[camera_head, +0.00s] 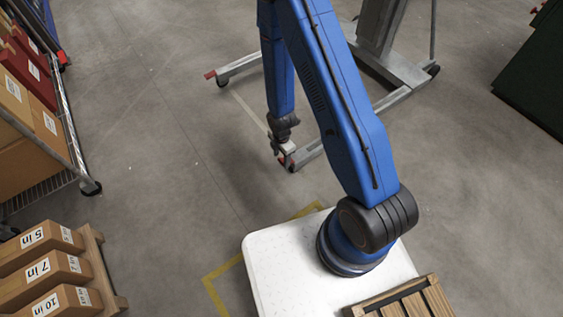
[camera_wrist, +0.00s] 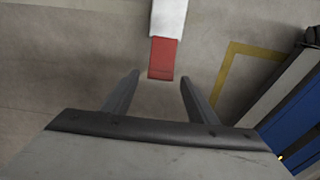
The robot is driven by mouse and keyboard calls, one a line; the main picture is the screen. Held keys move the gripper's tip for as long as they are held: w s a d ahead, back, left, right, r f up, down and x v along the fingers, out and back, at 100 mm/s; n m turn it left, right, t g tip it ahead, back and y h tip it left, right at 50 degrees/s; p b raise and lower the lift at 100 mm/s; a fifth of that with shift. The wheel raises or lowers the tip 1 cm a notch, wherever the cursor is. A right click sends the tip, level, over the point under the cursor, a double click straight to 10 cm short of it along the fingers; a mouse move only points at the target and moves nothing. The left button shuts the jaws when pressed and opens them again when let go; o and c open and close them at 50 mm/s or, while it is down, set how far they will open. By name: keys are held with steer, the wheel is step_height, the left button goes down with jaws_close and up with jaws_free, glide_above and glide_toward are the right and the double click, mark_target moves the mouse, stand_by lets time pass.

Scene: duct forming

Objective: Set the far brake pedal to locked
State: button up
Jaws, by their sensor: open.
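A wheeled stand (camera_head: 405,72) has two legs ending in casters with red brake pedals. One red pedal (camera_head: 210,74) is at the end of the farther leg, clear of my gripper. The other red pedal (camera_head: 292,165) is at the end of the nearer leg, right by my gripper (camera_head: 285,155) and partly hidden by it. In the wrist view, a red pedal (camera_wrist: 163,58) on a pale leg (camera_wrist: 169,16) appears between and just beyond the fingertips of my open gripper (camera_wrist: 160,78). I cannot tell whether they touch, or whether either pedal is locked.
A shelf cart (camera_head: 75,140) with boxes stands at left. Labelled cartons (camera_head: 45,275) sit on a pallet at lower left. A wooden crate (camera_head: 405,300) is at lower right, and a dark green object (camera_head: 535,80) at right. The floor left of the stand is clear.

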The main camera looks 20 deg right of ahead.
mark_target(281, 161)
steer(key=shift+f, duration=1.95)
jaws_close()
